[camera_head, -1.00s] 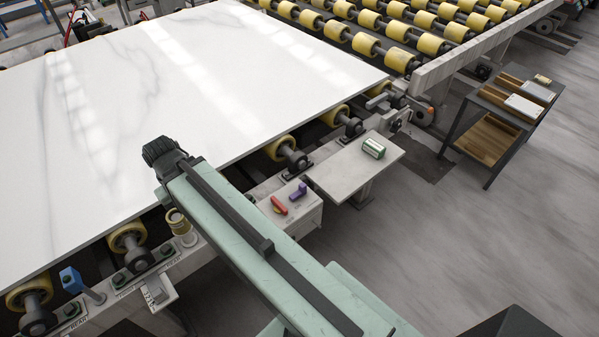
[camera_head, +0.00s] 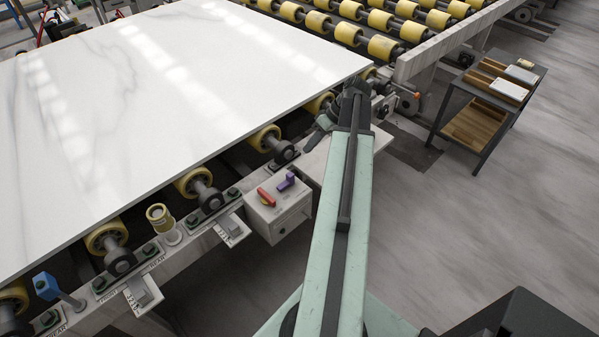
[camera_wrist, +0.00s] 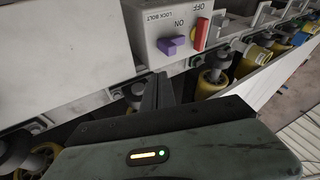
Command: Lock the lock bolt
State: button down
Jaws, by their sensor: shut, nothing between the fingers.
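The control box (camera_head: 282,217) is pale and stands at the front edge of the roller frame. It carries a purple handle (camera_head: 287,181) and a red handle (camera_head: 267,197). In the wrist view the purple handle (camera_wrist: 172,45) sits beside the words "LOCK BOLT" and "ON", and the red handle (camera_wrist: 201,33) stands right of it, below "OFF". My gripper (camera_wrist: 164,83) is shut and empty. In the wrist view its fingertips are just below the purple handle and seem apart from it. In the head view my arm hides most of the gripper. The bolt itself cannot be made out.
A large white slab (camera_head: 180,110) lies on yellow rollers beside the box. A pale shelf plate (camera_head: 312,150) is right of the box, partly behind my arm. A blue-headed post (camera_head: 46,286) and a yellow-topped post (camera_head: 160,217) stand left. A dark cart (camera_head: 495,90) stands right on open floor.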

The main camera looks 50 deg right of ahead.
jog(key=shift+t, duration=0.5)
jog(key=s+d, duration=0.3)
jog(key=d, duration=0.1)
jog(key=shift+s+r, duration=0.15)
jog(key=shift+s, duration=0.15)
jog(key=b, duration=0.9)
send_near(285, 182)
jog(key=d+f, duration=0.1)
jog(key=w+d+f, duration=0.1)
jog(key=d+f, duration=0.1)
jog(key=w+d+f, duration=0.1)
jog(key=d+f, duration=0.1)
jog(key=shift+w+d, duration=0.1)
jog(key=a, duration=0.2)
jog(key=a+r, duration=0.1)
jog(key=shift+w+a+p, duration=0.1)
jog(key=shift+a+p, duration=0.3)
